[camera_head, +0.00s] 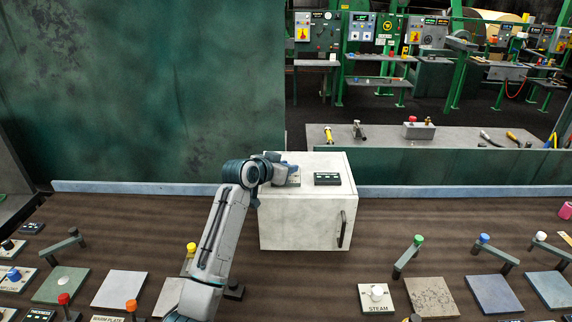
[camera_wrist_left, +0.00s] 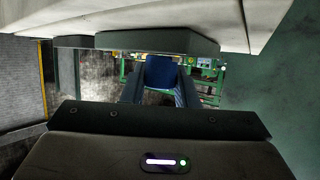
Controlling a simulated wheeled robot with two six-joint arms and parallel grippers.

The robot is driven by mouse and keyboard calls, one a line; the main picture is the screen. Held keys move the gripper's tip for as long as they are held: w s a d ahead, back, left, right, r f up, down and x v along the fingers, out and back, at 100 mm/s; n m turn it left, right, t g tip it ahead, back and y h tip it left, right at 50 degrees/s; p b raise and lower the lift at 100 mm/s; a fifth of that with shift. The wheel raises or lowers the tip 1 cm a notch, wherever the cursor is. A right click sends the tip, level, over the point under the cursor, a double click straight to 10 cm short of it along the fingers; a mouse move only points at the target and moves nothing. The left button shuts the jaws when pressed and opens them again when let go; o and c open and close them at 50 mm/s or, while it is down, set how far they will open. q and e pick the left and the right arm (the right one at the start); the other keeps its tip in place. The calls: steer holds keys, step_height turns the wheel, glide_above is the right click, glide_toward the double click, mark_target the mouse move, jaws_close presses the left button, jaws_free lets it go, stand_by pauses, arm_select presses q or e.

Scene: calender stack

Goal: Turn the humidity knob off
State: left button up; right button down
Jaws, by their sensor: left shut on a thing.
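A white cabinet (camera_head: 305,225) stands on the brown work surface against the back ledge. My left arm reaches up from the bottom of the head view, and my left gripper (camera_head: 290,168) is at the left part of the cabinet's top. There it covers most of a small pale plate (camera_head: 293,180). In the left wrist view, the gripper (camera_wrist_left: 160,90) is shut on a blue knob (camera_wrist_left: 162,72), which sits between its two fingers. The knob's label and pointer direction are hidden. My right gripper is not in view.
A small dark display (camera_head: 327,179) lies on the cabinet top, right of the gripper. A dark handle (camera_head: 341,229) is on the cabinet front. Levers with coloured tips and a STEAM knob (camera_head: 377,293) stand at the front right.

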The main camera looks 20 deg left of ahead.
arm_select(q)
steer(key=o, duration=1)
steer(key=shift+s+a, duration=0.1)
steer(key=shift+s, duration=0.1)
steer(key=b+v, duration=0.3)
steer(key=v, duration=0.7)
steer(key=shift+s+a+b, duration=0.1)
steer(key=shift+s+b, duration=0.05)
steer(key=shift+b, duration=0.15)
steer(key=shift+r, duration=0.1)
